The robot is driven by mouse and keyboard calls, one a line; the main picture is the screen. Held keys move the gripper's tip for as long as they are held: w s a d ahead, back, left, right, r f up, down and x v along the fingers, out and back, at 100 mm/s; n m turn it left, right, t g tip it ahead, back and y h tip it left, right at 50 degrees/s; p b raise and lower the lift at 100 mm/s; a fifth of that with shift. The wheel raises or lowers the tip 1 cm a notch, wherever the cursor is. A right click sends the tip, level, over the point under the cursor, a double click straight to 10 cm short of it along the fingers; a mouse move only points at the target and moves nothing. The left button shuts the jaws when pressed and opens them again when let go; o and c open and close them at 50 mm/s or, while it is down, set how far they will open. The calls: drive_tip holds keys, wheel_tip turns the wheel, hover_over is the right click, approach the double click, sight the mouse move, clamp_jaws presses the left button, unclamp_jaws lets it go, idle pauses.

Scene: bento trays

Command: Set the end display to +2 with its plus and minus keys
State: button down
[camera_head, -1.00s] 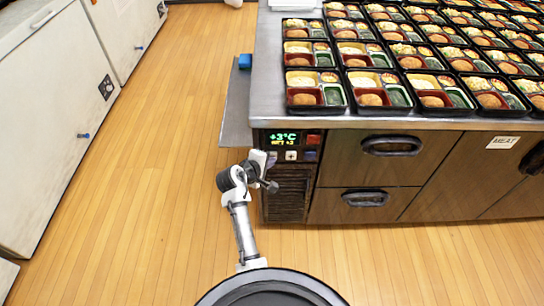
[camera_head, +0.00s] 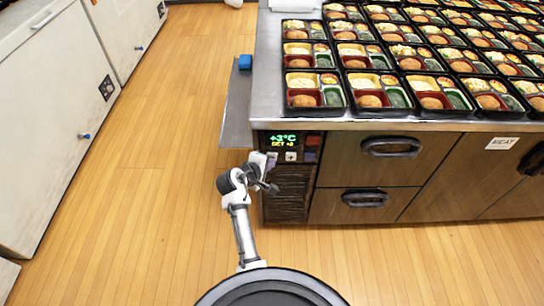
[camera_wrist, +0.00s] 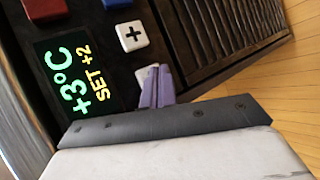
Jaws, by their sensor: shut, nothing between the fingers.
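The end display (camera_head: 284,140) on the counter's end panel reads +3°C in green with a smaller yellow SET line. In the wrist view the display (camera_wrist: 72,78) clearly reads SET +2. The white plus key (camera_wrist: 132,36) is uncovered; it also shows in the head view (camera_head: 291,156). A second white key (camera_wrist: 146,72), its symbol hidden, is partly covered by my fingers. My gripper (camera_wrist: 158,80) is shut and empty, its purple fingertips at that key; I cannot tell whether they touch it. The gripper (camera_head: 269,164) also shows in the head view.
A red key (camera_wrist: 45,8) and a blue key (camera_wrist: 116,2) lie beside the display and plus key. A dark slatted grille (camera_head: 288,192) is below the panel. Bento trays cover the counter (camera_head: 266,95). A side shelf (camera_head: 237,110) juts out above my arm. Floor at left is clear.

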drive_tip(key=shift+s, duration=0.4)
drive_tip(key=shift+s+p, duration=1.35)
drive_tip(key=shift+s, duration=1.15)
